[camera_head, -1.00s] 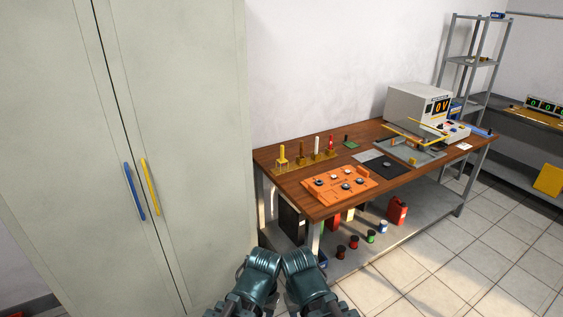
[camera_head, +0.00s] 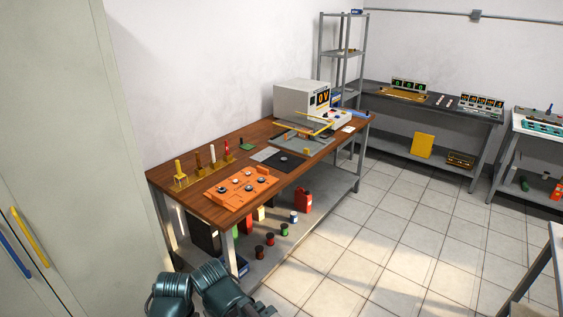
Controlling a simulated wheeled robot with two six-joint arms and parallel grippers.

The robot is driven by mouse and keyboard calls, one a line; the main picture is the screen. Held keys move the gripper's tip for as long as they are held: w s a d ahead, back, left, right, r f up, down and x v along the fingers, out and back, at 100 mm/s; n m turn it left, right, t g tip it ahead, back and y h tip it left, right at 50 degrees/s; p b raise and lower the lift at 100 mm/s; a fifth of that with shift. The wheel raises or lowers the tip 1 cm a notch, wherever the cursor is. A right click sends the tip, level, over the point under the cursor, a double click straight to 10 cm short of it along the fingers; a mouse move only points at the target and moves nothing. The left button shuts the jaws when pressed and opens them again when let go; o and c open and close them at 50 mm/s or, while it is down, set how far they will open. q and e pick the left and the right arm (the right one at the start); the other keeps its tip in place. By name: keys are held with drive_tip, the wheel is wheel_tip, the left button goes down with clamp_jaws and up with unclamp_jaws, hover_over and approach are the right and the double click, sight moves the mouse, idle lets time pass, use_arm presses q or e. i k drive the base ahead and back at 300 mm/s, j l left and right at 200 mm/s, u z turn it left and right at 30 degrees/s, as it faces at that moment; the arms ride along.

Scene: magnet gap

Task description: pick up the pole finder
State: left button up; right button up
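I cannot tell for sure which item is the pole finder. Several slim upright tools stand in a yellow rack (camera_head: 196,176) at the left back of the wooden workbench (camera_head: 240,148): a yellow one (camera_head: 179,168), a brown one (camera_head: 198,161), a white one (camera_head: 212,153) and a red one (camera_head: 226,148). An orange panel (camera_head: 240,189) with dark round pieces lies in front of them. Only teal links of my two arms show at the bottom edge, apart from the bench. No gripper fingers are in view.
A pale cabinet (camera_head: 75,140) fills the left side. On the bench are a grey power unit (camera_head: 300,102) and a flat tray (camera_head: 318,140). The lower shelf holds a red can (camera_head: 303,201) and spools. Tiled floor (camera_head: 390,230) is clear at the right.

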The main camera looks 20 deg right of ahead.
sight(181, 175)
drive_tip(key=i+j, duration=0.1)
drive_tip(key=i, duration=0.8)
drive_tip(key=i+j+z, duration=0.1)
drive_tip(key=i, duration=0.8)
